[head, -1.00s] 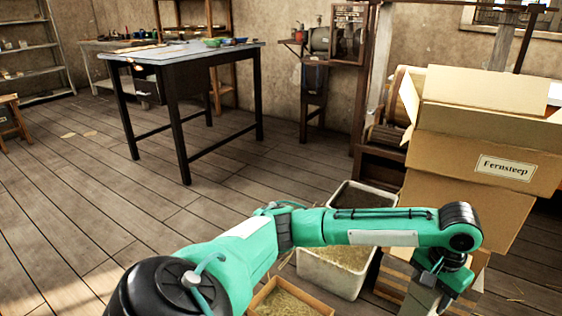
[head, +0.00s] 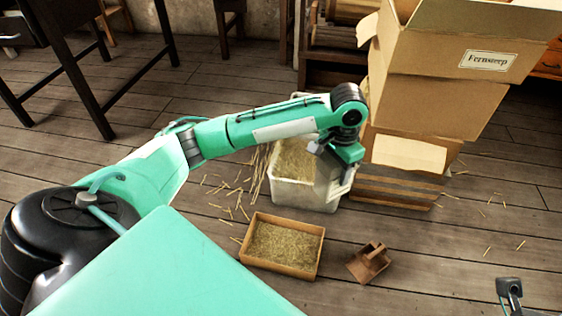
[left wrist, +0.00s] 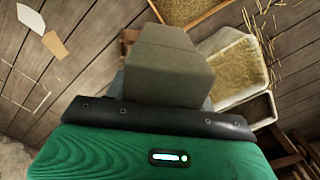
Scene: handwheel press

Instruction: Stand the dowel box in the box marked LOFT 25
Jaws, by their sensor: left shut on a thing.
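My left gripper (head: 338,178) is shut on a plain grey-brown box, which appears to be the dowel box (left wrist: 168,62). In the head view the held box is partly hidden by the gripper, in front of the right side of a pale straw-filled bin (head: 283,195). Any contact with the bin cannot be told. No LOFT 25 marking is readable. The one readable label says Fernsteep, on a cardboard carton (head: 455,85) with open flaps at the upper right. A small grey piece (head: 510,290) at the lower right may be my right gripper; its jaws cannot be made out.
A shallow straw-filled tray (head: 246,262) lies on the floor in front of the bin. A small brown wooden scoop-like object (head: 369,262) lies to its right. More cartons and a slatted crate (head: 395,192) stand below the Fernsteep carton. Loose straw is scattered; open floor lies at left.

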